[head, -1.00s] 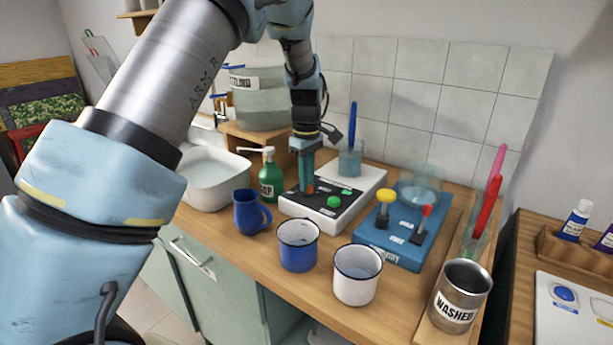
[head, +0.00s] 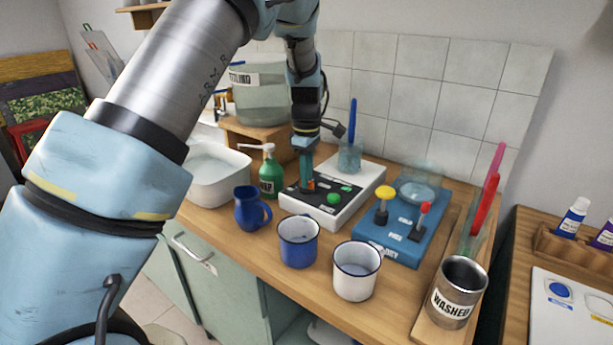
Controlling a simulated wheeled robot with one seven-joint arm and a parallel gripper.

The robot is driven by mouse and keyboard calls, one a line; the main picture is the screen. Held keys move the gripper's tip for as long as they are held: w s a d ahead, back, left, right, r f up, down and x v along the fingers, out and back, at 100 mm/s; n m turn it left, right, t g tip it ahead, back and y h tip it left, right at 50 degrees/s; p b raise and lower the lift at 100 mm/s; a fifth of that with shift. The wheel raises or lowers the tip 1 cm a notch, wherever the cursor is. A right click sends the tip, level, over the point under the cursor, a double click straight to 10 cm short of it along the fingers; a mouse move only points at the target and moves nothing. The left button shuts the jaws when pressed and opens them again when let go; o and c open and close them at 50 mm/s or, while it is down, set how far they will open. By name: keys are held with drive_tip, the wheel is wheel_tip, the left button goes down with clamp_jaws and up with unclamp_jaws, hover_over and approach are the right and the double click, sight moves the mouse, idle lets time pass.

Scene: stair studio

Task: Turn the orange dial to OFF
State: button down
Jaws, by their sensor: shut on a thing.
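The orange dial (head: 311,184) sits on the black panel of a white box (head: 325,213) on the wooden counter. Only a small orange patch of it shows beside my fingers. My gripper (head: 306,186) points straight down over the panel and is shut on the dial. A green knob (head: 334,198) stands on the same panel, to the right and apart from my fingers. The white panel lettering is too small to read, and I cannot tell which mark the dial points at.
A blue jug (head: 249,207) and a green soap bottle (head: 270,172) stand close to the left. A blue mug (head: 298,247) and a white mug (head: 355,278) stand in front. A blue unit (head: 402,240) with yellow and red knobs is to the right.

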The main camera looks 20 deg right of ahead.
drive_tip(key=c, duration=0.9)
unclamp_jaws()
wheel_tip(320, 180, up, 11)
drive_tip(key=b, duration=0.2)
drive_tip(key=shift+b, duration=0.35)
drive_tip(key=shift+f, duration=0.1)
drive_tip(key=a+f+m, duration=0.3)
drive_tip(key=a+m, duration=0.1)
drive_tip(key=a, duration=1.7)
drive_tip(key=s+a+f+m, duration=0.1)
drive_tip(key=s+a, duration=0.2)
drive_tip(key=a, duration=0.2)
drive_tip(key=s+a+f+m+t, duration=0.1)
drive_tip(key=s+a+f+m, duration=0.1)
drive_tip(key=s+a, duration=0.2)
drive_tip(key=s+a+f+m, duration=0.1)
drive_tip(key=s+a+m, duration=0.1)
drive_tip(key=s+a, duration=0.2)
drive_tip(key=shift+a+f+t, duration=0.15)
drive_tip(key=shift+a, duration=0.55)
drive_tip(key=shift+a+f+t, duration=0.1)
drive_tip(key=shift+a+t, duration=0.05)
drive_tip(key=shift+a, duration=0.55)
